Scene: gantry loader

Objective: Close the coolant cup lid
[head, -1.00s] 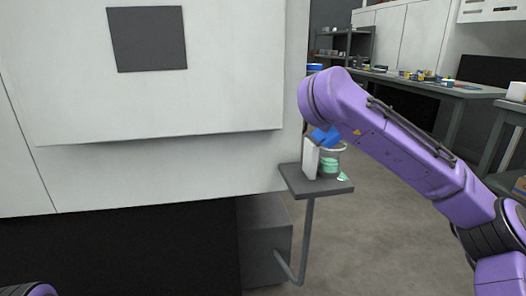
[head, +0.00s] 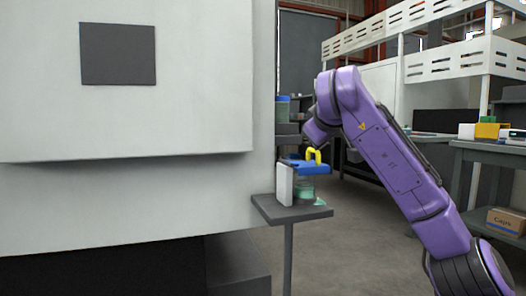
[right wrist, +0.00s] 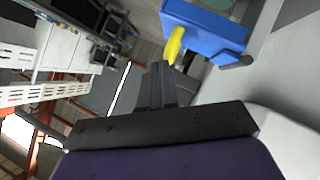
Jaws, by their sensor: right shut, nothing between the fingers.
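The coolant cup (head: 303,192), clear with green inside, stands on a small dark shelf at the machine's right side. Its blue lid (head: 308,168) lies roughly level over the cup's top, with a yellow handle (head: 314,156) sticking up. I cannot tell if the lid is fully seated. In the right wrist view the blue lid (right wrist: 205,32) and yellow handle (right wrist: 175,46) are just beyond the fingertips. My right gripper (right wrist: 159,68) is shut and empty, close to the handle; touching or apart is unclear. In the head view my arm hides it. My left gripper is out of view.
The dark shelf (head: 290,211) sticks out from the big white machine (head: 190,110). A white upright plate (head: 284,184) stands left of the cup. A workbench with bins (head: 487,128) and a cardboard box (head: 506,222) is at the right. Open floor lies between.

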